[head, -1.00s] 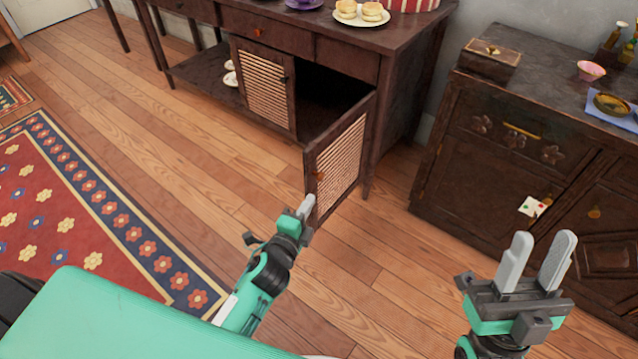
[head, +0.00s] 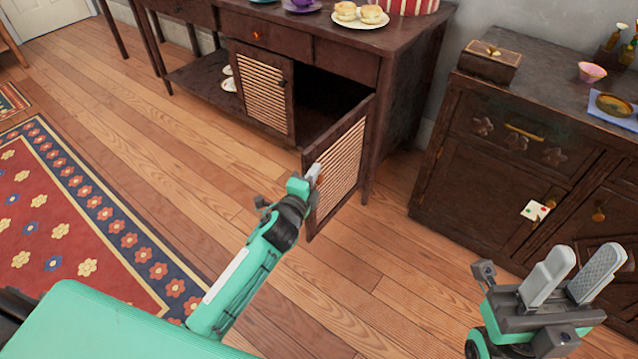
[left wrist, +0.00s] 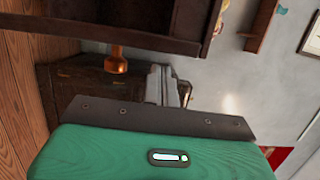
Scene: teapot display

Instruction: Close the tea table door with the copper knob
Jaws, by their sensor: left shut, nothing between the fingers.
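The tea table door (head: 338,168) with a woven panel stands swung open at the right of the dark tea table (head: 400,85). Its copper knob (left wrist: 116,60) shows in the left wrist view, on dark wood to the left of my fingers; in the head view my gripper covers it. My left gripper (head: 315,172) is shut and empty, in front of the door's outer face near its free edge; I cannot tell whether it touches. Its fingers also show in the left wrist view (left wrist: 160,85). My right gripper (head: 585,262) is open and empty at lower right.
A second woven door (head: 263,88) on the tea table is beside the dark opening. Scones on a plate (head: 361,16) stand on the tabletop. A dark cabinet (head: 470,165) stands at right. Bare wooden floor lies before the table, with a patterned rug (head: 60,220) at left.

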